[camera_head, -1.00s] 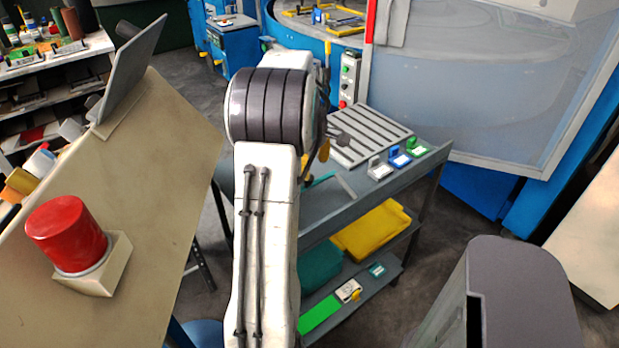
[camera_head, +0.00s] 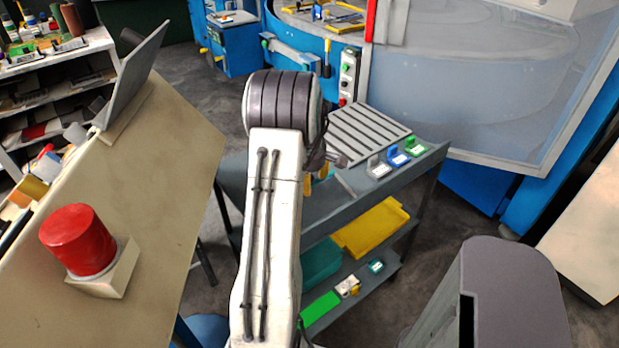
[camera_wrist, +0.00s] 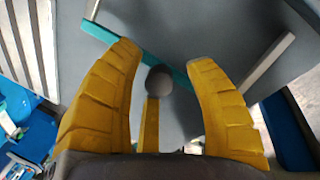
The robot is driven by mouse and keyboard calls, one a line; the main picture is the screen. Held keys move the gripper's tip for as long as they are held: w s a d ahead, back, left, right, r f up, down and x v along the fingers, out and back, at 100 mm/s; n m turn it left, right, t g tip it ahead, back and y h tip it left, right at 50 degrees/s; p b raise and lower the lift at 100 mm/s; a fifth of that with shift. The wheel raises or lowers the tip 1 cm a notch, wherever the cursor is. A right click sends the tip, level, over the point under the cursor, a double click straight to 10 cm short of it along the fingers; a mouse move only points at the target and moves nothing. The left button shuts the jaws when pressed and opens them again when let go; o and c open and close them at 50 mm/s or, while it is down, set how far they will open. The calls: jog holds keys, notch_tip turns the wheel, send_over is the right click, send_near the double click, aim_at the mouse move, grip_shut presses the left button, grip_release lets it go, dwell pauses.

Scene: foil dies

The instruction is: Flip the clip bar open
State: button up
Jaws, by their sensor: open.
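My gripper (camera_head: 316,179) is over the top of the grey cart, its yellow fingers partly hidden behind my arm. In the wrist view my gripper (camera_wrist: 165,55) is open, with a finger on each side. A thin teal bar (camera_wrist: 178,75) runs diagonally beyond the fingertips, partly hidden by the left finger. A pale grey bar (camera_wrist: 266,66) lies to the right, and also shows in the head view (camera_head: 346,183). I cannot tell which part is the clip bar, or whether anything touches it.
The cart top (camera_head: 325,211) holds a slatted grey rack (camera_head: 368,133) and small white, blue (camera_head: 397,156) and green blocks at right. A yellow bin (camera_head: 372,228) is on the shelf below. A red button (camera_head: 78,240) sits on the beige console at left.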

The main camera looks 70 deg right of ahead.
jog(key=shift+c, duration=0.3)
grip_shut()
